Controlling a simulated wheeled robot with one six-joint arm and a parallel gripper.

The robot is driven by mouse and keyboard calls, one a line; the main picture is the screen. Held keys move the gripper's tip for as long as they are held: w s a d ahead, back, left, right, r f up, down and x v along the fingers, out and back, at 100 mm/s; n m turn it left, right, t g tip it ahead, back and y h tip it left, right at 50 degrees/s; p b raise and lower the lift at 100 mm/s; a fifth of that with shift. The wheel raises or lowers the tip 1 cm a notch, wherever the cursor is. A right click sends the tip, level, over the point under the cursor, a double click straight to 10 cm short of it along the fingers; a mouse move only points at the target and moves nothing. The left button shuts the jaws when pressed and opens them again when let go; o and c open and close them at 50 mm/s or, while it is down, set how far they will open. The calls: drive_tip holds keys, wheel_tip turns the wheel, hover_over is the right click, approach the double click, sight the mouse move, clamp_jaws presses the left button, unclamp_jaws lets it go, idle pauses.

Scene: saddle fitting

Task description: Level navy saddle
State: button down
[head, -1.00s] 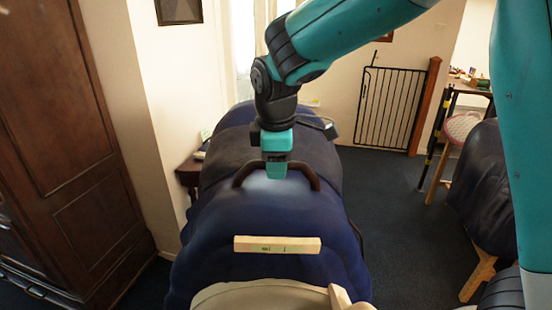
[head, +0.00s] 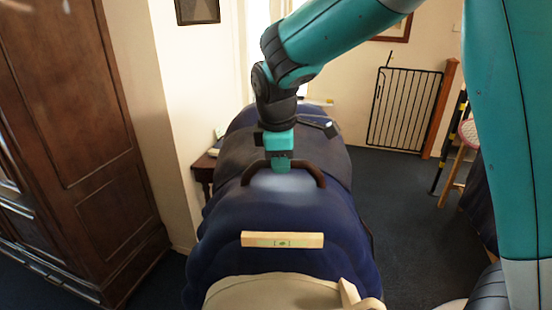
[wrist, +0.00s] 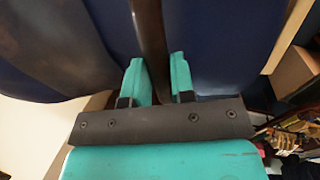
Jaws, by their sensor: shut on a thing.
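The navy saddle (head: 215,225) lies over a rounded body in the middle of the head view. A brown arched handle (head: 248,174) stands up across its front part. My gripper (head: 281,166) is shut on the handle's middle. In the wrist view the teal fingers (wrist: 158,80) sit on both sides of the dark bar of the handle (wrist: 149,35). A pale wooden level (head: 283,240) with a small green vial lies across the saddle, nearer than the handle. It looks close to horizontal in the picture; the bubble is too small to read surely.
A cream part (head: 270,294) with an upright piece is at the near end. A dark wooden wardrobe (head: 75,150) stands left, a small table (head: 203,170) behind the saddle. A black gate (head: 404,112) is at the back right.

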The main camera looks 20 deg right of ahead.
drive_tip(key=c, duration=1)
unclamp_jaws()
drive_tip(key=shift+r, duration=0.1)
drive_tip(key=v, duration=1.7)
drive_tip(key=shift+r, duration=0.2)
drive_tip(key=s+a+f+m+y+b, duration=0.1)
drive_tip(key=s+f+m+y+b, duration=0.1)
drive_tip(key=s+f, duration=0.5)
drive_tip(key=s+a+f+m+g+y+b, duration=0.1)
drive_tip(key=s+f+b, duration=0.3)
drive_tip(key=s+f, duration=0.4)
drive_tip(key=s+a+f+m+y+b, duration=0.2)
drive_tip(key=s+a+f+m+b, duration=0.1)
drive_tip(key=s+f, duration=0.4)
drive_tip(key=shift+s+f+g+y, duration=0.35)
drive_tip(key=shift+g+y, duration=0.05)
